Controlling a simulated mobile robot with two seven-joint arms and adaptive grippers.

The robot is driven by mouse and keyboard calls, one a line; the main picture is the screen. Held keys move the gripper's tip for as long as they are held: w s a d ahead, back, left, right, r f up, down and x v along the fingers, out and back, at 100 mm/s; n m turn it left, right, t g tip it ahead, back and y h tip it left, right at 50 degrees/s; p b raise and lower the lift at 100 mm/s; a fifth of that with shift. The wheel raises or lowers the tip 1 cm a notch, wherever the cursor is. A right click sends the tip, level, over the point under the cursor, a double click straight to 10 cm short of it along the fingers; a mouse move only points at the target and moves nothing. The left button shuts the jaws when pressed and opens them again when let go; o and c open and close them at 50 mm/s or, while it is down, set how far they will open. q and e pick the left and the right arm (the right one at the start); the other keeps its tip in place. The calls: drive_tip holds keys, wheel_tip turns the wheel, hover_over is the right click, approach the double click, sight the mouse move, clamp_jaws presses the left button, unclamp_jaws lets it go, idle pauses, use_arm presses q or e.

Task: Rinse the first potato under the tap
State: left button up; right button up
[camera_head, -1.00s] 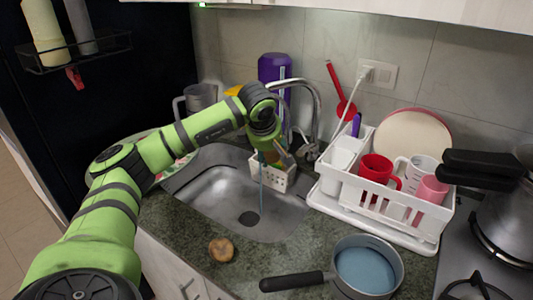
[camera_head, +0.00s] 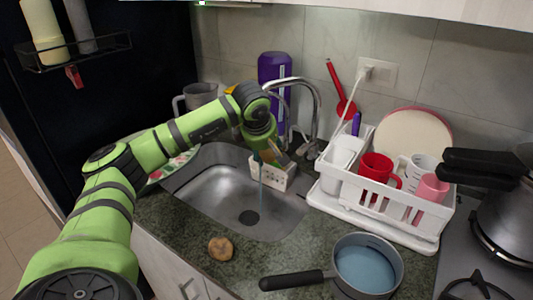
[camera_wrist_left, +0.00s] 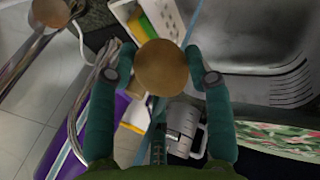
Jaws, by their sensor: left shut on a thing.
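My left gripper (camera_head: 272,156) is over the sink, close to the tap (camera_head: 314,98). In the left wrist view the gripper (camera_wrist_left: 163,72) is shut on a round brown potato (camera_wrist_left: 161,68), held between its two fingertips. A thin blue stream of water (camera_head: 261,190) falls below the gripper into the sink (camera_head: 215,192). In the wrist view the stream (camera_wrist_left: 196,22) passes at or behind the potato; I cannot tell whether it touches. Another potato (camera_head: 220,248) lies on the counter in front of the sink. My right gripper is not in view.
A white sponge holder (camera_head: 283,178) stands at the sink's right edge. A dish rack (camera_head: 400,205) with cups is to the right. A pan (camera_head: 366,268) of bluish liquid sits at the front right. A purple container (camera_head: 272,68) stands behind the tap.

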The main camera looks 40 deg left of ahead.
use_arm(q)
drive_tip(key=s+d+b, duration=0.2)
drive_tip(key=s+d, duration=0.1)
drive_tip(key=s, duration=0.4)
idle(0.5)
idle(1.0)
drive_tip(key=s+d+r, duration=0.2)
drive_tip(key=s+r, duration=0.2)
drive_tip(key=shift+s+p, duration=0.25)
drive_tip(key=shift+p, duration=0.2)
